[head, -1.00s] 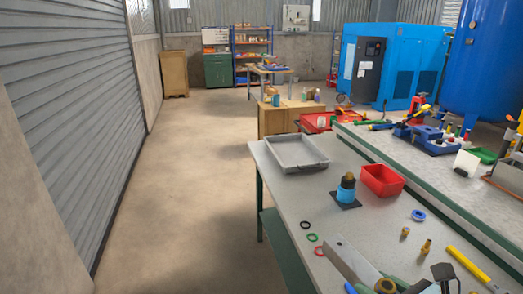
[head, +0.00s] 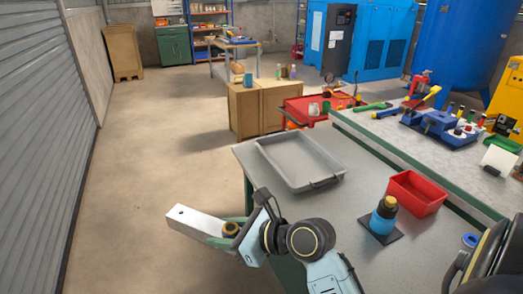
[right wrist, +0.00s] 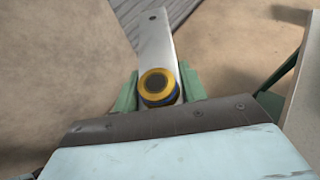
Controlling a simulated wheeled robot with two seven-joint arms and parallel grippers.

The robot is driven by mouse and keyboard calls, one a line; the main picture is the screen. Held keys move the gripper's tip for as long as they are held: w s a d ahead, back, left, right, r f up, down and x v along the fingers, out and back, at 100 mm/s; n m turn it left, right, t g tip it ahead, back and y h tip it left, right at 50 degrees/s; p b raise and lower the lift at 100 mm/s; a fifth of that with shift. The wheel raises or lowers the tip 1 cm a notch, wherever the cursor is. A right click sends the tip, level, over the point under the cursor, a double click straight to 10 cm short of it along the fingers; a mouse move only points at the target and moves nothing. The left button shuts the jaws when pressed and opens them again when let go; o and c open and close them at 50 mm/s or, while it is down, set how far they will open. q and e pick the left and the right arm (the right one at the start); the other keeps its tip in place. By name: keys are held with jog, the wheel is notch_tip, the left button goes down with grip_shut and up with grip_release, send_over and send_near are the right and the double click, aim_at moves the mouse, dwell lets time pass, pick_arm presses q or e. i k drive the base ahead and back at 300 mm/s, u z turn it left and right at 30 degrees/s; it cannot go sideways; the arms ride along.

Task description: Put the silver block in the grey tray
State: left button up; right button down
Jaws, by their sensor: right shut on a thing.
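My right gripper (head: 232,234) is shut on the silver block (head: 195,221), a long flat bar with a small dark hole near its free end. A round yellow-rimmed knob (head: 231,228) sits on the bar between the green fingers. The right wrist view shows the bar (right wrist: 156,42) pointing away from the gripper (right wrist: 158,93), over the floor. The grey tray (head: 300,163) lies on the near table and looks empty. The held block is in front of and left of the tray, apart from it, beyond the table's left edge. My left gripper is not in view.
Wooden cabinets (head: 258,108) and a red tray (head: 305,110) stand behind the table. The floor on the left is clear.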

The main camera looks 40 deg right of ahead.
aim_at(290, 162)
jog(key=z, duration=0.45)
jog(key=i, duration=1.55)
jog(key=z, duration=0.75)
